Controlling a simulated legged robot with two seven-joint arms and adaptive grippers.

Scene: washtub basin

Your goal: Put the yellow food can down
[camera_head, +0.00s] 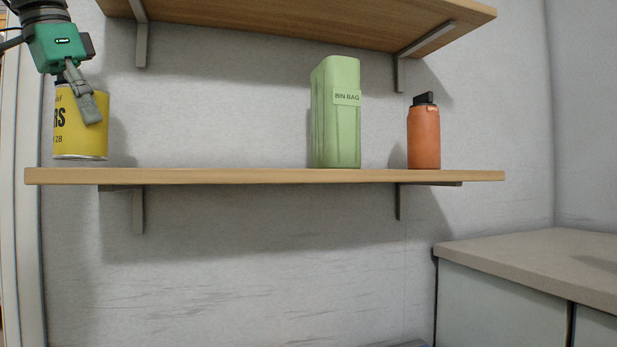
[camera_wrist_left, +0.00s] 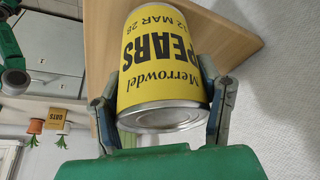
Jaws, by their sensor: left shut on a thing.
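The yellow food can (camera_head: 68,140) is at the left end of the lower wooden shelf (camera_head: 270,176) in the head view, with its bottom close to the shelf top. My left gripper (camera_head: 88,108) comes from above and is shut on the can. In the left wrist view the can (camera_wrist_left: 165,68) lies between the two fingers of my left gripper (camera_wrist_left: 163,110), its label reading "Merrowdel PEARS" and its metal end facing the camera. My right gripper is not seen in the head view.
A green bin bag box (camera_head: 337,115) stands mid-shelf and an orange bottle (camera_head: 424,137) stands to its right. An upper shelf (camera_head: 300,22) hangs above. The lower shelf is clear between the can and the green box. A counter (camera_head: 540,262) is at the lower right.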

